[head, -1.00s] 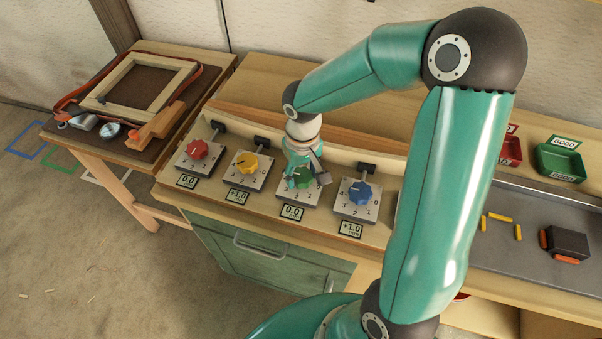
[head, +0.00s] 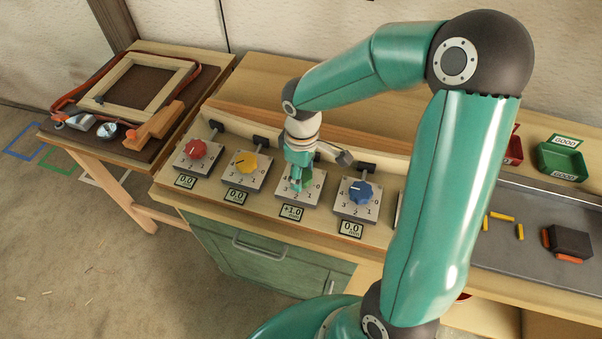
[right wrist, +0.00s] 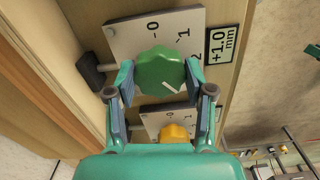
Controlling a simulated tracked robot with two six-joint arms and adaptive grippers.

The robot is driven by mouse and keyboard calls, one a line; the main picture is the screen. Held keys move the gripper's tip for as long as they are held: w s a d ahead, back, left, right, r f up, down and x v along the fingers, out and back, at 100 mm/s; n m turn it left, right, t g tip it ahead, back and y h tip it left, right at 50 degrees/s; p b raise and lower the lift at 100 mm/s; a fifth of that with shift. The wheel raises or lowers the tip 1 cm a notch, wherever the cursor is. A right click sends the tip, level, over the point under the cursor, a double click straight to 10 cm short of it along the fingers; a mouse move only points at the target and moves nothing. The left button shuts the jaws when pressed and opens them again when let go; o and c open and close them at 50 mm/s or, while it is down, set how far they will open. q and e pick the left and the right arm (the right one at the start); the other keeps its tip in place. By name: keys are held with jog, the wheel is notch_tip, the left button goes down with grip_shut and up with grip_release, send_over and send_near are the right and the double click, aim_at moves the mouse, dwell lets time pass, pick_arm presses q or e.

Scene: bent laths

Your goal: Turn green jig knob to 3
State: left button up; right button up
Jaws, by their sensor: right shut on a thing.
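The green knob (right wrist: 160,70) sits on a pale dial plate (right wrist: 128,40) with 0, 1 and 2 showing; the rest of its scale is hidden. My right gripper (right wrist: 160,84) is shut on the knob, one finger on each side. A white mark on the knob shows at its lower right in the right wrist view; the number it points to is unclear. The small display (right wrist: 221,46) by this plate reads +1.0 mm. In the head view my right gripper (head: 299,183) comes down over the green knob and mostly covers it. My left gripper is not in view.
Red (head: 196,149), yellow (head: 246,162) and blue (head: 360,192) knobs stand on plates in the same row; their displays read 0.0. Black-ended clamps stand behind the plates. A side table (head: 72,135) holds a wooden frame. A green bin (head: 562,160) is at right.

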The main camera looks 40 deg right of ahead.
jog(key=shift+n, duration=0.6)
jog(key=o, duration=1.2)
jog(key=shift+c, duration=0.2)
jog(key=shift+r, duration=0.6)
notch_tip(320, 180, up, 11)
jog(key=shift+f, duration=0.15)
